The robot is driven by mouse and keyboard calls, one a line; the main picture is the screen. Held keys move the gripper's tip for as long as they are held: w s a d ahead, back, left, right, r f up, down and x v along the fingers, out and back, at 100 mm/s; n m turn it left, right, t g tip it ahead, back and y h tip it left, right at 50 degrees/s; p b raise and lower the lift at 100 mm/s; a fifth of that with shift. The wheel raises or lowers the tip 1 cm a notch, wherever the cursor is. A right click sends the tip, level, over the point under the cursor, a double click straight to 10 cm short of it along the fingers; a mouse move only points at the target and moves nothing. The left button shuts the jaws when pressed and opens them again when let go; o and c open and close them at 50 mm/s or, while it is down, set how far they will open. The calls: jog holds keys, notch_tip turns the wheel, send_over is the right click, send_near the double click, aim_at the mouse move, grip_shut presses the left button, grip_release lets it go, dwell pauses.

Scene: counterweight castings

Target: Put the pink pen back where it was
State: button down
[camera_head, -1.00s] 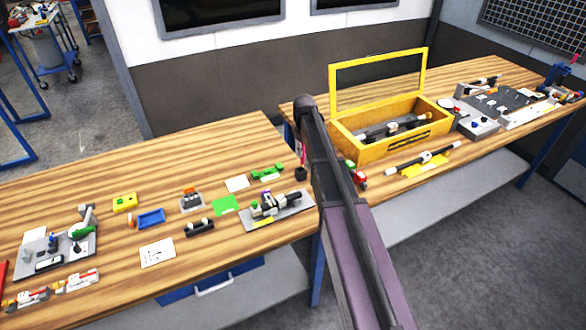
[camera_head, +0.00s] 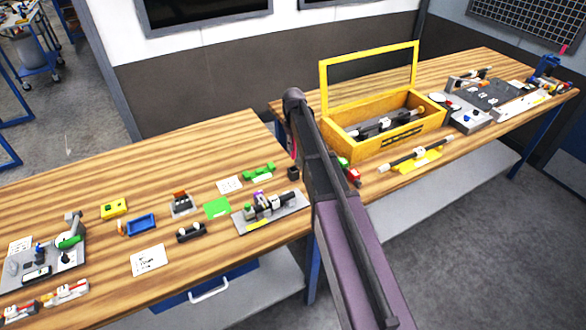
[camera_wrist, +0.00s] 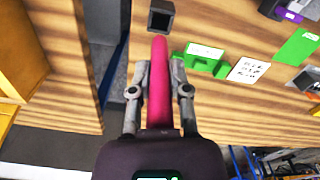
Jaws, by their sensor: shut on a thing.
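The pink pen (camera_wrist: 159,90) is between the two fingers of my gripper (camera_wrist: 159,78), which is shut on it in the wrist view. The pen's far end points at a small black square holder (camera_wrist: 160,17) with an open top. In that picture the end stops just short of the holder; I cannot tell the height between them. In the head view the same black holder (camera_head: 293,173) stands at the right end of the left table, just left of my arm. My arm hides most of my gripper there; only a sliver of pink shows.
A green block (camera_wrist: 203,58) and a white card (camera_wrist: 248,69) lie right of the holder. A gap (camera_wrist: 108,60) separates the two tables. The yellow box (camera_head: 375,150) with its raised lid stands on the right table, with red and green parts (camera_head: 352,174) nearby.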

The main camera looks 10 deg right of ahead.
aim_at(294, 158)
jog(key=shift+f+b, duration=2.35)
jog(key=shift+f, duration=0.3)
jog(key=shift+f+b, duration=1.85)
jog(key=shift+b, duration=0.05)
jog(key=shift+f, duration=0.15)
jog(key=c, duration=0.6)
grip_release()
notch_tip(294, 158, up, 12)
jog(key=p, duration=1.2)
jog(key=shift+r, duration=0.2)
